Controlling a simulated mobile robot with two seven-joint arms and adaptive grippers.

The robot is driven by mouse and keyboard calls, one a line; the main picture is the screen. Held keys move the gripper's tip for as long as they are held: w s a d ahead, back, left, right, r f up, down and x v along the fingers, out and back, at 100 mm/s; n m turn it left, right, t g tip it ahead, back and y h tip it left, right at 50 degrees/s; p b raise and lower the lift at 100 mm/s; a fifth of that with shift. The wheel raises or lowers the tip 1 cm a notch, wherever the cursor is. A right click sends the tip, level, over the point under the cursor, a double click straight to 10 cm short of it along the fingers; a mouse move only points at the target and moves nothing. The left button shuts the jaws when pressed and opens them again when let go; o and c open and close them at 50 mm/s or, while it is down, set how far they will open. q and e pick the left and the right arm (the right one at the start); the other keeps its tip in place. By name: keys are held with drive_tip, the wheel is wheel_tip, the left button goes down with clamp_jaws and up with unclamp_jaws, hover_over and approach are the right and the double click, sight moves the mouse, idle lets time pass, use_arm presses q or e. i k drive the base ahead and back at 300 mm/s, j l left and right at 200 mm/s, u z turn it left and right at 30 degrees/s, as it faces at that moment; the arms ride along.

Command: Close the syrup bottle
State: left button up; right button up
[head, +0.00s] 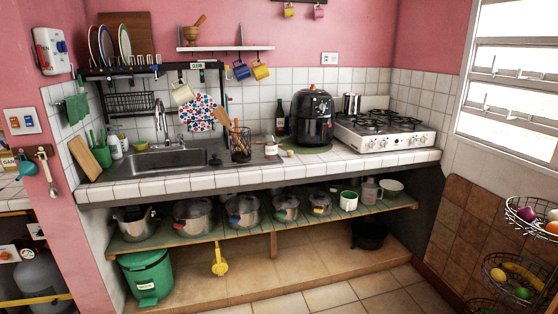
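I cannot tell for certain which container is the syrup bottle. A small squat container with a pale label (271,149) stands on the tiled counter near its front edge, right of the wire utensil basket. A small tan object (290,153) lies just right of it; it is too small to tell whether it is a cap. A tall dark green bottle (280,122) with a light label stands upright farther back, beside the black air fryer. Neither of my grippers is in view.
The tiled counter (212,181) holds a sink (158,161) at left, a wire basket of utensils (240,153), a black air fryer (312,119) and a gas stove (383,130). Lidded pots stand on the shelf below. Wire fruit baskets (512,268) hang at right. The floor in front is clear.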

sight(270, 143)
drive_tip(key=i+l+z, duration=0.1)
drive_tip(key=i+l, duration=0.2)
drive_tip(key=i, duration=0.2)
drive_tip(key=i+l, duration=0.7)
drive_tip(key=i, duration=0.2)
drive_tip(key=i+l, duration=0.75)
drive_tip(key=i, duration=0.15)
